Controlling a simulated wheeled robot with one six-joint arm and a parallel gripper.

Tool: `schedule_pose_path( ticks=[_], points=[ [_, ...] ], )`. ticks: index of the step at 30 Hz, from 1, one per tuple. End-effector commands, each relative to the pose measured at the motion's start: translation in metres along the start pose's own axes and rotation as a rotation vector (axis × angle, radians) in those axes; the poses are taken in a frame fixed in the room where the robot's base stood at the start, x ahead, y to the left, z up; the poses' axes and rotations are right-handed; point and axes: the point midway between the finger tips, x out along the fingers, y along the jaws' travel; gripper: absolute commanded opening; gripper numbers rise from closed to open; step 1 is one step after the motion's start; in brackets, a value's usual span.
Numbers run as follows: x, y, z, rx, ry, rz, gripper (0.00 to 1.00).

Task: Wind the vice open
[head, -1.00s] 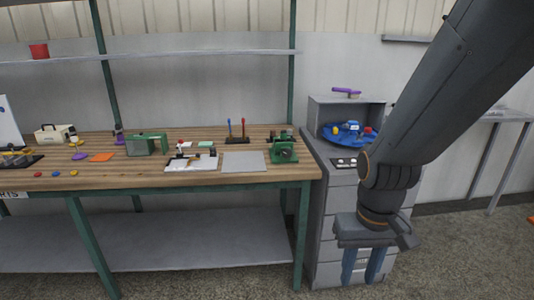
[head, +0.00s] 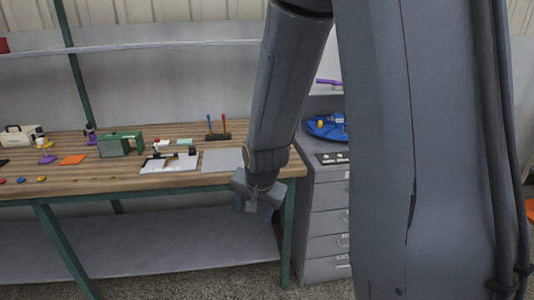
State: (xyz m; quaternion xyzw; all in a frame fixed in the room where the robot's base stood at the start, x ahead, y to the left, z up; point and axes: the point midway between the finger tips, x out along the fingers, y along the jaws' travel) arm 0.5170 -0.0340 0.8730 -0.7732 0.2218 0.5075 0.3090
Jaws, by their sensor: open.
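The vice cannot be made out in the head view now. The green device that looks like it, at the bench's right end in the earlier view, is covered by my arm. My gripper (head: 254,211) points down in front of the bench's front edge, near its right end. Its blue fingers are small and partly hidden, with nothing seen between them. It appears empty and open.
The wooden bench (head: 100,178) carries a green machine (head: 121,145), a white board with parts (head: 168,163), a grey plate (head: 222,160) and a rack with red and blue handles (head: 218,135). A grey drawer cabinet (head: 325,218) with a blue item (head: 326,128) stands right.

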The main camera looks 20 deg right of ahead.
Motion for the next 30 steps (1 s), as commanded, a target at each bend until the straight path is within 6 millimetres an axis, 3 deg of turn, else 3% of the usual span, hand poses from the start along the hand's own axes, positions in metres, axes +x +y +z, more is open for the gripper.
schedule_pose_path(
  ticks=[1, 6, 16, 21, 30],
  points=[
    [0.015, -0.008, -0.019, 0.129, 0.046, -0.039, 0.54],
    [0.050, -0.031, -0.089, 0.605, 0.191, -0.234, 0.54],
    [0.087, -0.043, -0.204, 1.444, 0.232, -0.800, 0.54],
    [0.091, -0.034, -0.240, 1.757, 0.112, -1.115, 0.54],
    [0.086, -0.019, -0.264, 1.990, -0.107, -1.433, 0.54]
  ],
)
